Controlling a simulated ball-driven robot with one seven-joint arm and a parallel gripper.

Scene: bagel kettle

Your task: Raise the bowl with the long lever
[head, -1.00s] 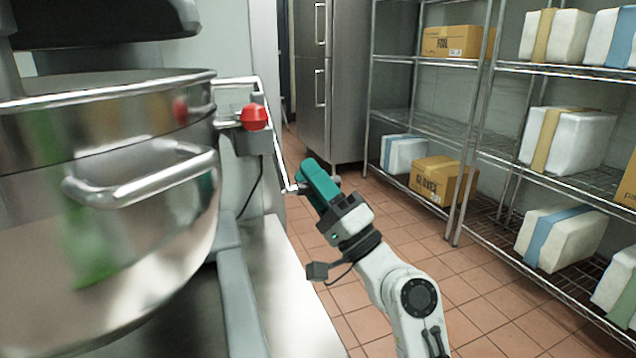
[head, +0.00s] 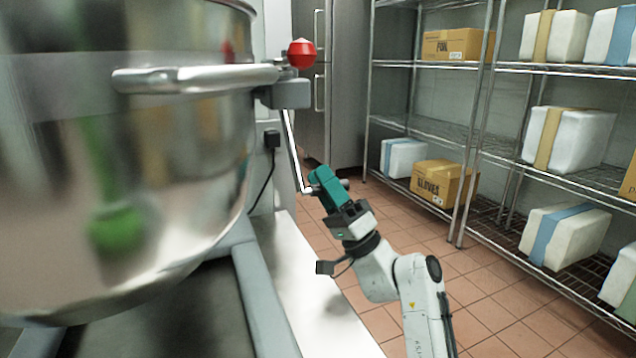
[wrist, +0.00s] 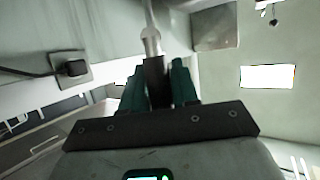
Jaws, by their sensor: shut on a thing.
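The large steel bowl (head: 185,160) fills the left of the head view. Its bar handle (head: 200,78) faces me, and its rim is partly cut off by the top edge. The long lever (head: 293,145) is a thin bright rod running down beside the bowl to my gripper (head: 318,180). My gripper's teal fingers are shut on the lever's end. In the wrist view the lever (wrist: 151,42) comes down to a dark grip between the fingers (wrist: 157,80). The fingers hide part of that grip.
A red knob (head: 302,53) sits by a grey block (head: 290,93) beside the bowl. A pale counter surface (head: 315,300) lies below. Wire shelves with boxes (head: 440,180) stand at the right. Tiled floor (head: 480,270) lies clear between them.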

